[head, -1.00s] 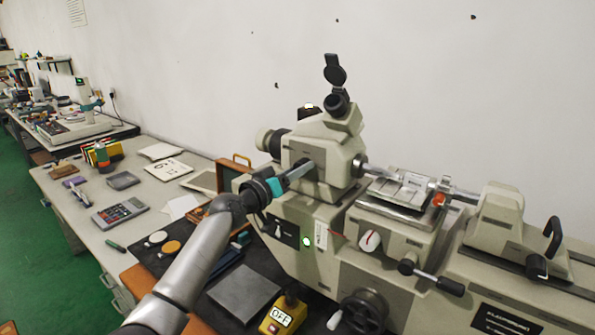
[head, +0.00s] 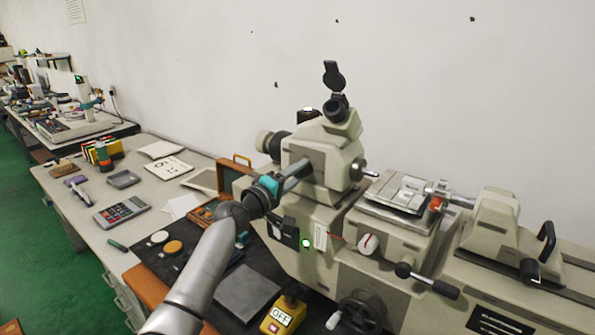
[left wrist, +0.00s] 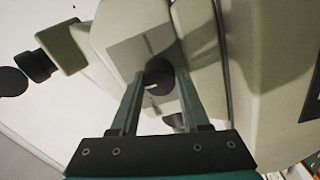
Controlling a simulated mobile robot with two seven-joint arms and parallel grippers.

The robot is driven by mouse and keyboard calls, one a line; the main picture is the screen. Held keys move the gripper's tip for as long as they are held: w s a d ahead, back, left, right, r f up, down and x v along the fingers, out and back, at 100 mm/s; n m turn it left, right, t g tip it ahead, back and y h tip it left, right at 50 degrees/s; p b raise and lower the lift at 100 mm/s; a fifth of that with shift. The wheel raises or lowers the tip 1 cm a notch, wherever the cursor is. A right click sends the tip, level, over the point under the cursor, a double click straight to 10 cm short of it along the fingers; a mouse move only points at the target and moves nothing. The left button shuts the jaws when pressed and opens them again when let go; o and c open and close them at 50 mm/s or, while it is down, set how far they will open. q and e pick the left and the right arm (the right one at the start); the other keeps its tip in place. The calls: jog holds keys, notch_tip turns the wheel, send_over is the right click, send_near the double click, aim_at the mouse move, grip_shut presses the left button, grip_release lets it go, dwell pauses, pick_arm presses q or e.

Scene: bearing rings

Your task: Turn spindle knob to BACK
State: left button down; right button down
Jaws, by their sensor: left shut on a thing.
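The spindle knob (left wrist: 160,76) is a dark round knob with a white mark, on the face of the beige measuring machine's headstock (head: 325,165). In the left wrist view the white mark points left. My left gripper (head: 307,162) reaches the headstock from the left and is shut on the knob, one finger on each side. In the head view the gripper hides the knob. A short metal spindle (head: 370,173) sticks out of the headstock's right side, with a gap between it and the shaft (head: 458,199) farther right. My right gripper is not in view.
An open wooden case (head: 228,178) stands left of the machine. A yellow box marked OFF (head: 279,318) and a dark handwheel (head: 362,312) are at the front. A green light (head: 306,243) glows on the machine. A calculator (head: 121,210) lies on the bench.

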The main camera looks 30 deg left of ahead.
pick_arm(q)
jog(key=shift+n, duration=0.6)
jog(key=shift+c, duration=1.9)
grip_release()
jog(key=shift+f, duration=0.2)
